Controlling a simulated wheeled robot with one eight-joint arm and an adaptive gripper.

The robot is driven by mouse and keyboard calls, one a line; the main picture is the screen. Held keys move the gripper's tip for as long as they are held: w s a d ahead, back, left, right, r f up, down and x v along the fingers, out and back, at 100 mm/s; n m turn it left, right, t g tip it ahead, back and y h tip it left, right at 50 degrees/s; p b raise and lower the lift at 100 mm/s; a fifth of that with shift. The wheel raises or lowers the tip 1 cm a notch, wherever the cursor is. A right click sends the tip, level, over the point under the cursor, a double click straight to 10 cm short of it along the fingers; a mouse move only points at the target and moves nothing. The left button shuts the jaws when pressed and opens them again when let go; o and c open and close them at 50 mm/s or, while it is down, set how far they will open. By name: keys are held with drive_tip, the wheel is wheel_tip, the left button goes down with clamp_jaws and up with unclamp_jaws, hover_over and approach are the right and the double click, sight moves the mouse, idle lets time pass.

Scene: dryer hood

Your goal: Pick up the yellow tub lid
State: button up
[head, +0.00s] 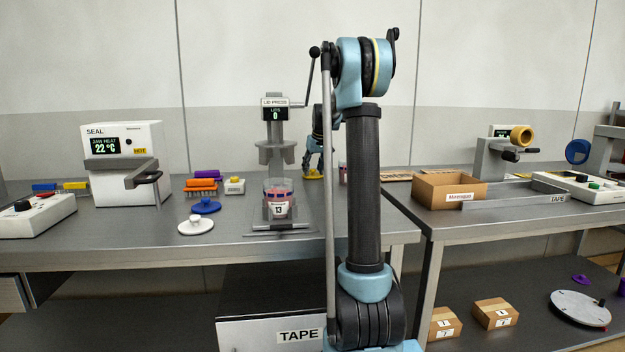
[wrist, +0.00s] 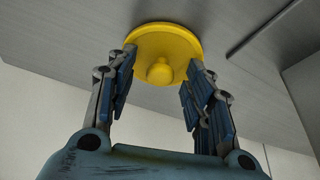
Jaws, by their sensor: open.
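The yellow tub lid (wrist: 178,43) is a round disc with a small knob in its middle. In the wrist view it lies on the grey bench top, knob facing my gripper. My gripper (wrist: 158,80) is open, with one finger on each side of the knob, and nothing is held. Whether the fingers touch the lid's rim is hard to tell. In the head view the lid (head: 313,175) shows small behind the lid press, with my gripper (head: 314,166) right above it. My arm's column hides part of that area.
The lid press (head: 275,145) holds a tub marked 13 (head: 279,199) in front of the lid. A blue lid (head: 205,206) and a white lid (head: 196,225) lie to the left. The sealer (head: 125,165) stands further left. A cardboard box (head: 448,190) is on the right bench.

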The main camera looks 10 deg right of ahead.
drive_tip(key=c, duration=0.9)
drive_tip(key=shift+r, duration=0.1)
